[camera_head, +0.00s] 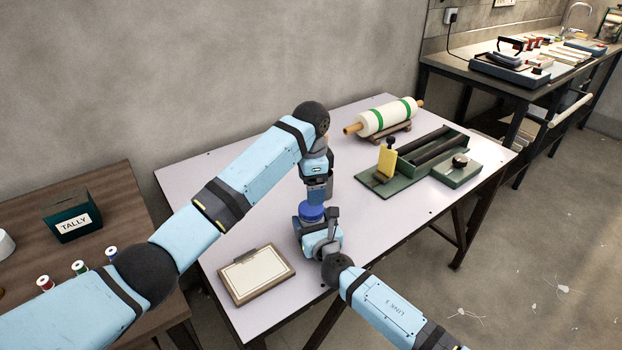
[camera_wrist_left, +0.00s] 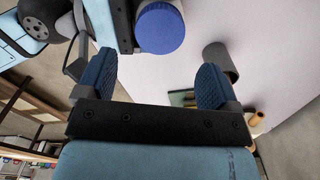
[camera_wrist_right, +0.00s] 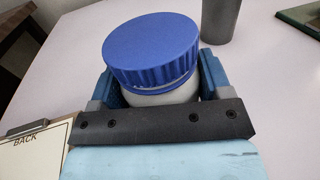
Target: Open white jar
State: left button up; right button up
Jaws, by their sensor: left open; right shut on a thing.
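The white jar (camera_wrist_right: 165,97) has a ribbed blue lid (camera_wrist_right: 150,46), which sits on it in the right wrist view. My right gripper (camera_wrist_right: 160,86) is shut around the jar's body, one finger on each side below the lid. The lid also shows in the head view (camera_head: 311,212) and the left wrist view (camera_wrist_left: 160,28). My left gripper (camera_head: 318,194) points down just above and slightly right of the lid in the head view. Its fingers (camera_wrist_left: 158,72) are open and empty, apart from the lid. The jar's base is hidden.
A grey cup (camera_wrist_right: 220,18) stands close behind the jar. A framed board (camera_head: 256,274) lies at the table's front left. A green tool tray (camera_head: 375,182) and a roller on a stand (camera_head: 385,118) are farther right. The table (camera_head: 440,208) is bare at its front right.

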aim_at(311, 209)
pick_arm(q)
notch_tip(311, 209, down, 7)
jog(key=shift+r, duration=0.2)
jog(key=c, duration=0.9)
jog(key=n, duration=0.6)
jog(key=shift+c, duration=0.2)
jog(key=shift+r, duration=0.3)
jog(key=shift+r, duration=0.85)
